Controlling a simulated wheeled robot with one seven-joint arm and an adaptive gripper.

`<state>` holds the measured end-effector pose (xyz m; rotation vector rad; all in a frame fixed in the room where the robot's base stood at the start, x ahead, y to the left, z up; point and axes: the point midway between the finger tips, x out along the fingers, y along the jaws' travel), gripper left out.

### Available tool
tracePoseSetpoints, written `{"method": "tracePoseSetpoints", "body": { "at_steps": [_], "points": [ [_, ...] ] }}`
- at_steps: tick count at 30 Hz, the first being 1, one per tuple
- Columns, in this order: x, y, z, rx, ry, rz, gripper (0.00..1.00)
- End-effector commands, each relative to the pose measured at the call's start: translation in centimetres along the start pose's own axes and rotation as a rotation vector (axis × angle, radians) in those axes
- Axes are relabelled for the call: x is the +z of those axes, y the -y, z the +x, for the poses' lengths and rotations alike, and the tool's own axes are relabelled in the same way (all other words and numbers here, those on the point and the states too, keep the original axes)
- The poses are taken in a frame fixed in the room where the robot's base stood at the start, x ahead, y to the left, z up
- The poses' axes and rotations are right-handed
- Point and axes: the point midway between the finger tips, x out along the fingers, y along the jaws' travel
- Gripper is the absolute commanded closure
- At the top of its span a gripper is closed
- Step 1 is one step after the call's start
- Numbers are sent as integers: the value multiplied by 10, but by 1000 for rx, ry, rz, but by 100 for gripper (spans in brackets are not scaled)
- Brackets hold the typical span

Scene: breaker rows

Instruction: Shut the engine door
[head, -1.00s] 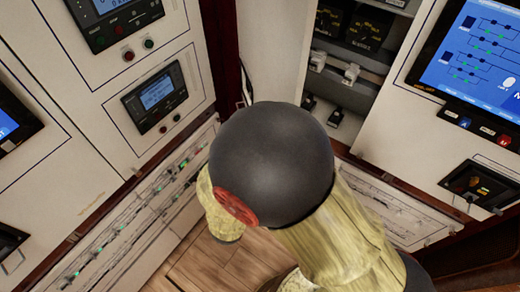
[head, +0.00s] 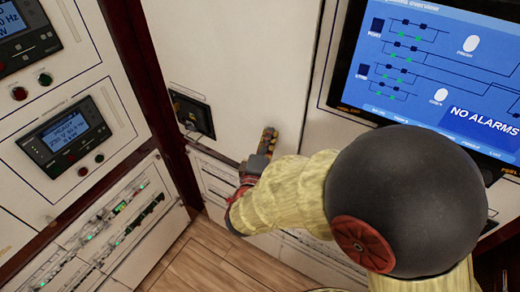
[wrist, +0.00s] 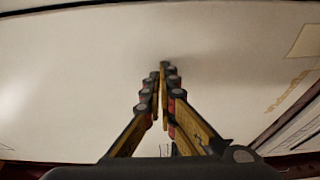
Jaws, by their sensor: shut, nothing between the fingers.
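The engine door appears to be the white panel (head: 225,65) between the dark red post and the screen panel in the head view. It stands across the cabinet front, and no compartment interior shows. I cannot tell whether it is fully flush at its right edge. A black fitting (head: 192,115) is on its lower left. My gripper (head: 270,133) is in front of the door's lower right part, near the seam. In the wrist view my gripper (wrist: 164,72) is shut and empty, fingertips pointing at a white surface (wrist: 80,75). Contact cannot be judged.
A large blue screen (head: 440,70) reading "NO ALARMS" is right of the door. A left cabinet carries a small display unit (head: 65,137) and buttons. The dark red post (head: 150,80) stands between the cabinets. Wooden floor (head: 205,260) is open below.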

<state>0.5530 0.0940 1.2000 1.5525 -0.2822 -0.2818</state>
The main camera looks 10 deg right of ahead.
Motion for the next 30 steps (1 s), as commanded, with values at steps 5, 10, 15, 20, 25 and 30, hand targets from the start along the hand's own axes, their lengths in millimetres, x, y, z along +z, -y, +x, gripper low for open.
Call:
{"method": "tracePoseSetpoints", "body": {
  "at_steps": [5,10,15,20,25,30],
  "points": [
    [7,1,18,0,2,0,100],
    [9,-1,27,2,1,2,100],
    [10,-4,30,6,3,4,100],
    [10,-6,30,9,5,7,100],
    [10,-7,31,12,7,8,100],
    [4,-6,29,13,7,9,100]
  ]
}}
